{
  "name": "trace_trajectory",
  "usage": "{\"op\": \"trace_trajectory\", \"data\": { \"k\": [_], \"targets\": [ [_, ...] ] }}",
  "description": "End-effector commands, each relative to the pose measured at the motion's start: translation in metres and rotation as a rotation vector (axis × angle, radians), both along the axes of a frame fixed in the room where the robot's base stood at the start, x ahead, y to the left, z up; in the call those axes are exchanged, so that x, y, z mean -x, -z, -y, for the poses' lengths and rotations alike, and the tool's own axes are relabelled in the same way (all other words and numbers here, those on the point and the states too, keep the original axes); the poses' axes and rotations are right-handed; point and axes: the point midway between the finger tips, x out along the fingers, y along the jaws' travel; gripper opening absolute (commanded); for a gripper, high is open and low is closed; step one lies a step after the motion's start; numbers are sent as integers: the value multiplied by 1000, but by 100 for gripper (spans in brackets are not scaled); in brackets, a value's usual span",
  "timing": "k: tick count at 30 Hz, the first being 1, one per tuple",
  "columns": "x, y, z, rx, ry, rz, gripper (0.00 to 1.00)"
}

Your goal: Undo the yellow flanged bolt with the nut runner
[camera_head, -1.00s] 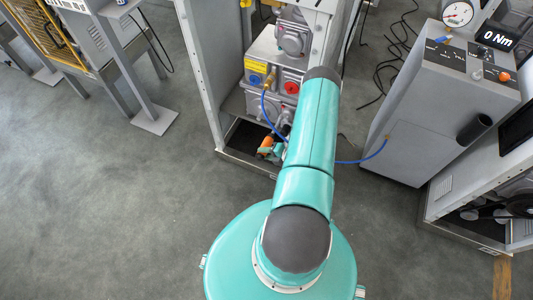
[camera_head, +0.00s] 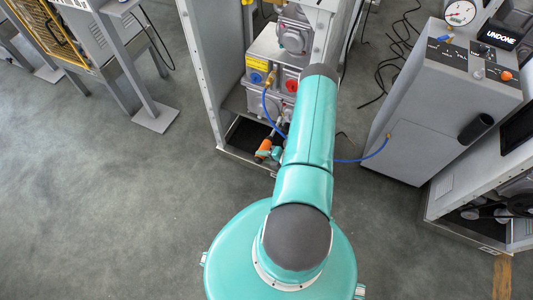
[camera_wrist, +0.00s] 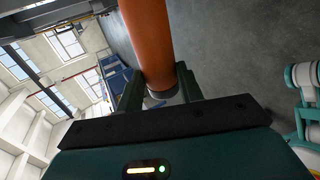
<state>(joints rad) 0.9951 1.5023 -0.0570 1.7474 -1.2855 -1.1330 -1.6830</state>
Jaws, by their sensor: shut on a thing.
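My gripper (camera_wrist: 160,88) is shut on the orange body of the nut runner (camera_wrist: 147,35), which fills the gap between the two dark fingers in the wrist view. In the head view the orange nut runner (camera_head: 263,150) shows low in the open bay of the grey machine, with its shaft pointing up toward the unit. My arm covers most of the gripper there. I cannot make out the yellow flanged bolt in either view, nor whether the runner's tip touches it.
A blue hose (camera_head: 350,161) runs from the grey console (camera_head: 412,135) behind my arm to the machine unit (camera_head: 268,92). The bay's side panel (camera_head: 203,70) stands close left of the tool. Open floor (camera_head: 110,220) lies to the left.

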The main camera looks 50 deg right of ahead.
Motion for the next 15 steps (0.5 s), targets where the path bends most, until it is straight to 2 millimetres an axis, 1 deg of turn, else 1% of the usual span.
{"op": "trace_trajectory", "data": {
  "k": [15],
  "targets": [
    [12,0,-35,-2,-1,0,0]
  ]
}}
